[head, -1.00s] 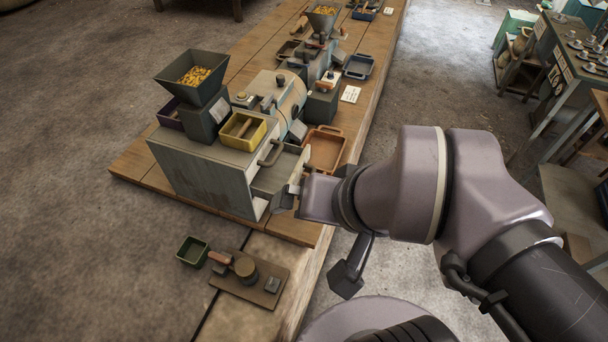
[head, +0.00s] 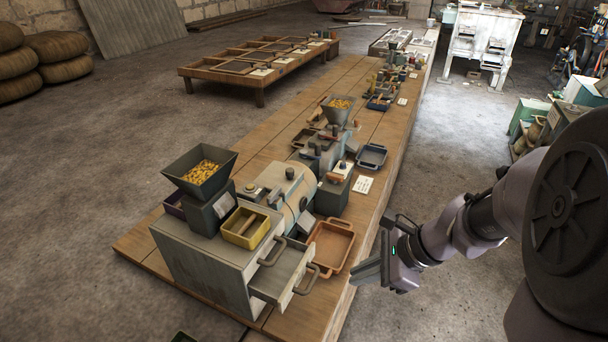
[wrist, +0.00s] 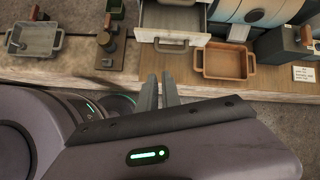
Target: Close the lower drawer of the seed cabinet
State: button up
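The seed cabinet (head: 205,272) is a grey box on the bench, with a hopper of yellow seeds on top. Its lower drawer (head: 283,272) stands partly pulled out, empty inside, with a bar handle (head: 308,279) on its front. The upper drawer's handle (head: 272,251) sits close to the cabinet face. My gripper (head: 358,273) is right of the drawer front, apart from it, over the bench's edge. In the wrist view the open lower drawer (wrist: 174,19) is at the top, beyond my fingers (wrist: 160,82). The fingers have a gap with nothing between them.
An orange-brown tray (head: 329,248) lies just beyond the drawer. A yellow bin (head: 246,228) sits on the cabinet. A blue-grey machine (head: 290,197) stands behind. Open floor (head: 420,305) lies right of the bench. A green-grey tray (wrist: 35,39) shows in the wrist view.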

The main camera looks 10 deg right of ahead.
jog(key=d+f+m, duration=0.1)
jog(key=d, duration=0.1)
jog(key=w+d+f+m, duration=0.1)
jog(key=f+m, duration=0.1)
jog(key=shift+w+d+t+y, duration=0.2)
jog(key=shift+d+t+y, duration=0.1)
jog(key=shift+d, duration=0.1)
grip_shut()
jog(key=w+a+r+b+x, duration=0.1)
jog(key=b+x, duration=0.5)
jog(key=x, duration=0.7)
jog(key=shift+a+r, duration=0.25)
jog(key=shift+a, duration=0.25)
send_near(279, 269)
jog(key=x, duration=0.4)
jog(key=shift+s+a+f, duration=0.1)
jog(key=shift+f, duration=0.05)
